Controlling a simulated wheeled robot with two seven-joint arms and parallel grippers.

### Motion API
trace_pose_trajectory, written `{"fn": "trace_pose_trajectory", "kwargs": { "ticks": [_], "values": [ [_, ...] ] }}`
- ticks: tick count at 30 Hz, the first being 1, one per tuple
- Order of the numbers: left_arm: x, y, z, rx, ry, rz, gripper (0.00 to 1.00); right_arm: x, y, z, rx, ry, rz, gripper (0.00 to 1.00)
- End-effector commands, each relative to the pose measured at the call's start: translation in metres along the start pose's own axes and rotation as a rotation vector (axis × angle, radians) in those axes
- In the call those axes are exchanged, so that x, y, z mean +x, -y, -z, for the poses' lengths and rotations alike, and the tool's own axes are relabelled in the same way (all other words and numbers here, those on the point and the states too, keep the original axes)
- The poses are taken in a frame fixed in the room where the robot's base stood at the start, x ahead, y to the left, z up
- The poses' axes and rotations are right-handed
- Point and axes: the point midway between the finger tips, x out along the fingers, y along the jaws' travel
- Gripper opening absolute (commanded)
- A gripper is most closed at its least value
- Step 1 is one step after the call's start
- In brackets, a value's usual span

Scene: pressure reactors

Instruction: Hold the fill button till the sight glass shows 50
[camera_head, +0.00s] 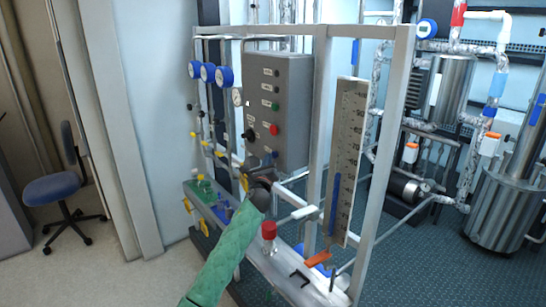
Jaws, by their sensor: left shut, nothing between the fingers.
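The grey control panel (290,110) is on the frame at picture centre. It carries a green button (275,106), a red button (274,130) and a black knob (250,134). Their labels are too small to read, so I cannot tell which is the fill button. The sight glass (347,150) is a tall scaled strip right of the panel. Its blue column (335,205) ends around the middle of the strip; the exact reading is not legible. My left gripper (262,163) is shut and empty by the panel's lower edge, below the buttons. My right gripper is not in view.
Metal frame posts (318,140) stand between panel and sight glass. Round gauges (208,73) hang left of the panel. A red-capped bottle (269,237) and an orange handle (318,259) are low on the bench. Steel vessels (505,205) stand at right; a blue chair (55,187) is at left.

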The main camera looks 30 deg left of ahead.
Motion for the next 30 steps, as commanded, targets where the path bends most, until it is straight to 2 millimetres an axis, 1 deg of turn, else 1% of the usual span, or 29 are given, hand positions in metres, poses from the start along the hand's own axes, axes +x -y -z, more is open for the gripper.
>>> {"fn": "trace_pose_trajectory", "kwargs": {
  "ticks": [13, 30],
  "values": [
    [0.0029, 0.0020, 0.0023, 0.000, 0.000, 0.000, 0.00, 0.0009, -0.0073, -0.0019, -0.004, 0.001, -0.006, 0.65],
    [0.0062, 0.0045, 0.0045, 0.000, 0.000, 0.000, 0.00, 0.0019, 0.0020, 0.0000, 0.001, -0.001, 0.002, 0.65]
  ]
}}
